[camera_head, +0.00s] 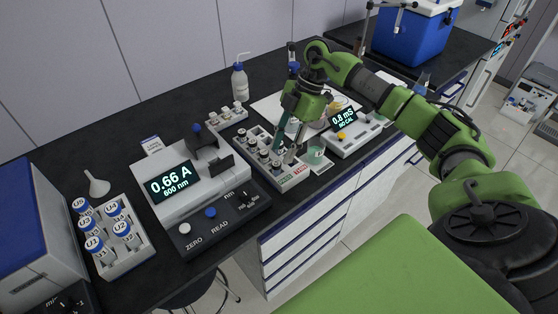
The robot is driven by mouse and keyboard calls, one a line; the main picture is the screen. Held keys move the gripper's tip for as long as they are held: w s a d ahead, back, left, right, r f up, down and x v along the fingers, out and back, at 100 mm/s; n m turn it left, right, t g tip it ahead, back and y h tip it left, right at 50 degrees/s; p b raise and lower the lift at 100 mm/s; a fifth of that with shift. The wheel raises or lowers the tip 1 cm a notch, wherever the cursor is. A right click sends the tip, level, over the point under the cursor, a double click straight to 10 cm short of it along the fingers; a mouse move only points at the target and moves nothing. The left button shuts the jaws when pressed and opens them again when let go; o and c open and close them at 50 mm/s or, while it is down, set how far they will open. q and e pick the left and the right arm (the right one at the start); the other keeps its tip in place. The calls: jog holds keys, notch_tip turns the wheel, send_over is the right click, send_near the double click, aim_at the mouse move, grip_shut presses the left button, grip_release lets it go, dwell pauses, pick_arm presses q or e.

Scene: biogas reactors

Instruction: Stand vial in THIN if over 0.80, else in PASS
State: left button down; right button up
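The photometer (212,192) at centre left has a display (173,183) reading 0.66 A at 600 nm. A white rack (291,182) right of it holds several dark-capped vials, with a red and a green label on its front edge; I cannot read their words. My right gripper (282,154) points down over this rack's right part. Its two fingers stand apart and look open; whether a vial stands between the tips is unclear. My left gripper is not in view.
A white rack (128,258) of blue-capped U vials and a funnel (96,184) stand at the left. A small white rack (226,117), a wash bottle (240,82) and a meter (352,136) reading 0.8 mS are nearby. A blue box (412,35) stands at the back right.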

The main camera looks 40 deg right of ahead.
jog(key=b+v, duration=0.1)
jog(key=v, duration=0.6)
jog(key=shift+r, duration=0.15)
dwell(1.0)
